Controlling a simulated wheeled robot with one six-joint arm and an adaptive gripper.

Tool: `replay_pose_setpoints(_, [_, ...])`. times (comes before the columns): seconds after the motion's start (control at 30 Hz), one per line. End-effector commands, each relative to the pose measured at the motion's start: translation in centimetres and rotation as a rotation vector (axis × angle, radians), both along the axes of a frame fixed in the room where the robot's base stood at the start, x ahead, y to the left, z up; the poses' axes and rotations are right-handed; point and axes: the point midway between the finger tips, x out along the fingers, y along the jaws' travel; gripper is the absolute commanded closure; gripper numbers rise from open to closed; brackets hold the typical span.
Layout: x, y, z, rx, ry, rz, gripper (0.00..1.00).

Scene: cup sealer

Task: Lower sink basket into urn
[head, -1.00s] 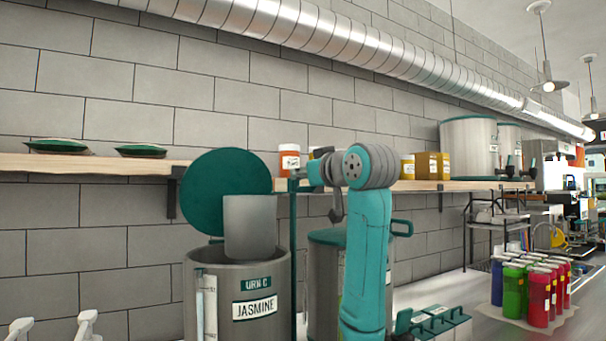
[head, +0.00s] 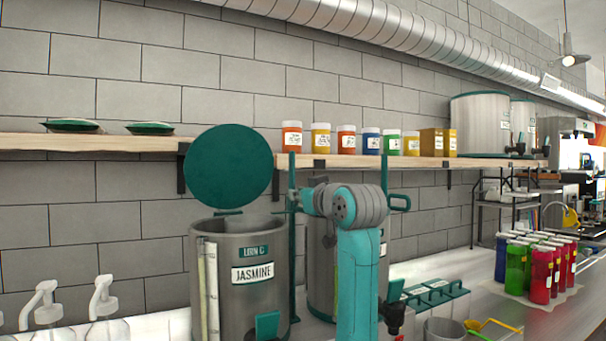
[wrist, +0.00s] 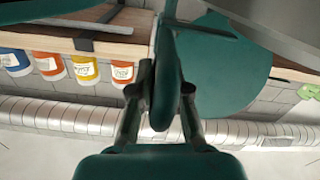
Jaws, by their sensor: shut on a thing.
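The Jasmine urn (head: 225,300) stands open at the lower left of the head view, with its round teal lid (head: 227,178) raised behind the mouth. My gripper (head: 300,201) is above and to the right of the urn's rim in that picture. In the wrist view my gripper (wrist: 166,92) is shut on a narrow teal handle, seemingly that of the sink basket (wrist: 165,62). The basket's grey body does not show in the head view; the urn's wall appears to hide it. The wrist view also shows the teal lid (wrist: 225,75).
A second urn (head: 322,280) stands close behind my arm. A wooden shelf (head: 90,147) above holds several jars (head: 347,140). Several coloured bottles (head: 540,270) and a grey container (head: 445,329) stand at the right.

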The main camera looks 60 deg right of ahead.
Motion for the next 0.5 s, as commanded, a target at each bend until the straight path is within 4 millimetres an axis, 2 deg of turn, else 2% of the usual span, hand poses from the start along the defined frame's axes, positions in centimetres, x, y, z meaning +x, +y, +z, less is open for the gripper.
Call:
replay_pose_setpoints(0.07, [-0.1, -0.3, -1.4, 0.004, 0.005, -0.005, 1.00])
replay_pose_setpoints(0.2, [-0.1, -0.2, -2.4, 0.003, 0.003, -0.006, 1.00])
replay_pose_setpoints(0.5, [-0.1, -0.3, -2.8, 0.006, 0.008, -0.006, 1.00])
